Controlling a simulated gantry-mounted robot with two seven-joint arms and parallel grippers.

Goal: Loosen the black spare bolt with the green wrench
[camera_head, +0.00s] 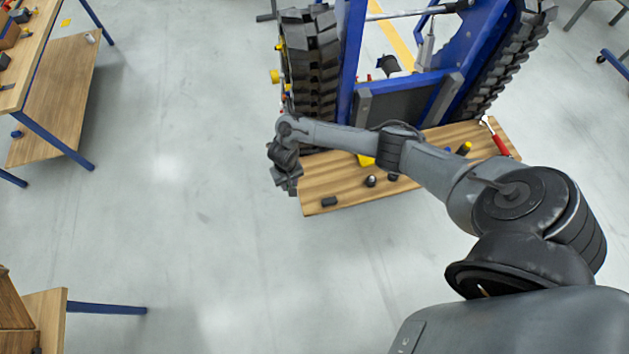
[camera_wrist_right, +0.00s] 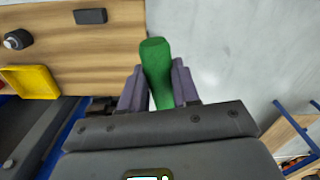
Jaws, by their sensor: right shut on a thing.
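My right gripper (camera_head: 287,184) hangs just past the left edge of the wooden bench in the head view. In the right wrist view the right gripper (camera_wrist_right: 157,82) is shut on the green wrench (camera_wrist_right: 156,58). One green end of the wrench sticks out beyond the fingers; the rest is hidden behind the gripper body. I cannot make out the black spare bolt for certain. A dark round piece with a pale top (camera_head: 371,181) stands on the bench and also shows in the right wrist view (camera_wrist_right: 17,40). My left gripper is not in view.
The wooden bench (camera_head: 345,190) bears a black block (camera_head: 329,201), a yellow tray (camera_wrist_right: 30,80) and a red-handled tool (camera_head: 499,144). Behind it stands a blue frame (camera_head: 352,50) with black tracks (camera_head: 312,60). Open grey floor lies left of the bench.

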